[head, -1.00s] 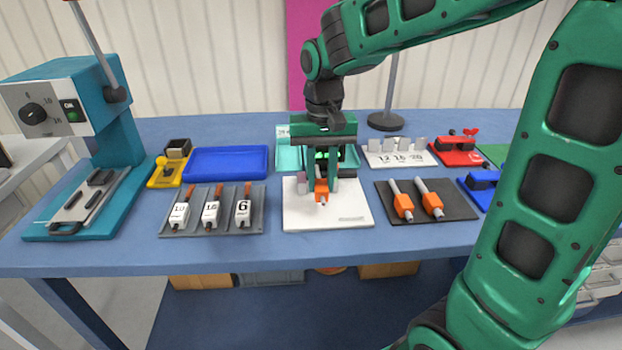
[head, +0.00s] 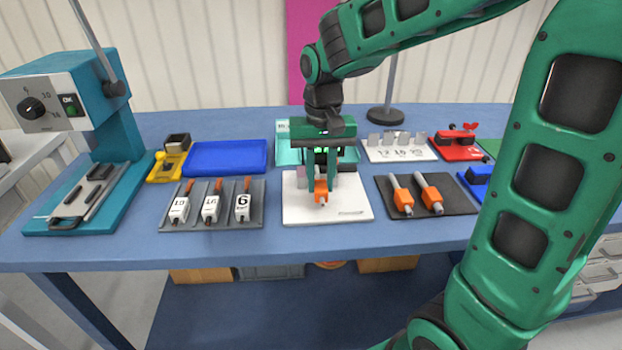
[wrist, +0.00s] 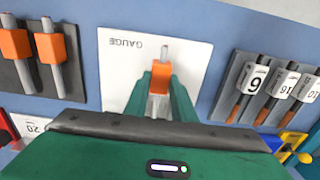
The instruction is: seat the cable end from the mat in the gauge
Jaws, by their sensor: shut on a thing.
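My gripper (head: 321,182) is shut on an orange cable end (head: 321,191) over the white gauge plate (head: 345,207). In the wrist view my gripper's green fingers (wrist: 160,88) hold the orange body (wrist: 160,76) from both sides, and its grey tip points away from my gripper. The gauge plate, marked GAUGE, also shows in the wrist view (wrist: 125,70). I cannot tell whether the cable end touches the gauge. Two more orange cable ends (head: 402,198) (head: 430,195) lie on the dark mat (head: 459,205).
A grey tray (head: 225,224) with labelled tools numbered 10, 16 and 6 lies left of the gauge. Behind it is a blue tray (head: 225,158). A white numbered rack (head: 400,153) and a red clamp (head: 457,141) stand at the back right. A teal press (head: 110,130) stands far left.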

